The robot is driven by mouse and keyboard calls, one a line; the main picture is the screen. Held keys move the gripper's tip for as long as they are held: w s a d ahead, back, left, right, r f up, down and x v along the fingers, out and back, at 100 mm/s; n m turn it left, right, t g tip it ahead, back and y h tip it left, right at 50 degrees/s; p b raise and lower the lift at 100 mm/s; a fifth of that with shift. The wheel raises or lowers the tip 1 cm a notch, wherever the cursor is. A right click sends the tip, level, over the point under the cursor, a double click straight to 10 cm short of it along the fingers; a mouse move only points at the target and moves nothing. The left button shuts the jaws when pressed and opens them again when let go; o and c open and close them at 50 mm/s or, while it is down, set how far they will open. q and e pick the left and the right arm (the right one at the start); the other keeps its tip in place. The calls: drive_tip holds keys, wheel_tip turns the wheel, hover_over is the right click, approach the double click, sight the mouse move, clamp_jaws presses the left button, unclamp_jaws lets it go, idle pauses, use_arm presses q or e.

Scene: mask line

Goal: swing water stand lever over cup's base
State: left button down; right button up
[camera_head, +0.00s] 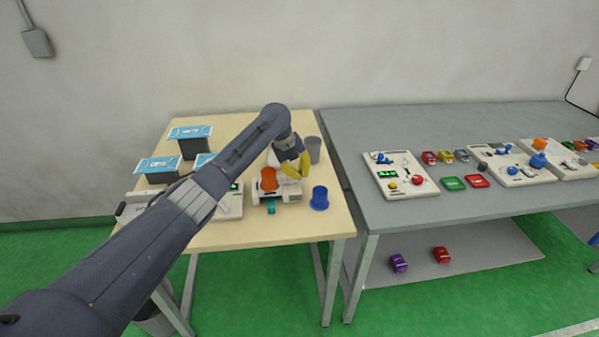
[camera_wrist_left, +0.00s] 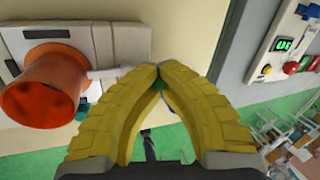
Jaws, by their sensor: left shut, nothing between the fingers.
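An orange cup (camera_head: 268,179) sits at the white water stand (camera_head: 290,190) on the wooden table. In the left wrist view the orange cup (camera_wrist_left: 42,92) is at the left, its open rim toward the camera, against the pale stand body (camera_wrist_left: 130,42). A short whitish piece (camera_wrist_left: 108,76) extends beside the cup toward my fingers; I cannot tell for certain that it is the lever. A small teal part (camera_head: 271,209) shows at the stand's front. My left gripper (camera_head: 296,172) has yellow fingers, tips together and empty (camera_wrist_left: 159,70), just right of the cup. My right gripper is out of view.
A blue cup (camera_head: 319,198) stands right of the stand, and a grey cup (camera_head: 313,150) behind it. Blue-topped boxes (camera_head: 190,132) are at the back left. A grey table (camera_head: 355,126) with panels and small coloured blocks adjoins on the right across a narrow gap.

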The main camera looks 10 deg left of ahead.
use_arm(q)
drive_tip(key=shift+s+d+f+m+g, duration=0.1)
drive_tip(key=shift+s+f+m+g, duration=0.2)
drive_tip(key=shift+m, duration=0.2)
drive_tip(key=c, duration=1.3)
unclamp_jaws()
drive_tip(key=shift+w+r, duration=0.15)
drive_tip(key=shift+r, duration=0.05)
drive_tip(key=shift+r, duration=0.15)
drive_tip(key=v, duration=1.1)
drive_tip(key=shift+a+r, duration=0.25)
drive_tip(key=shift+r, duration=0.1)
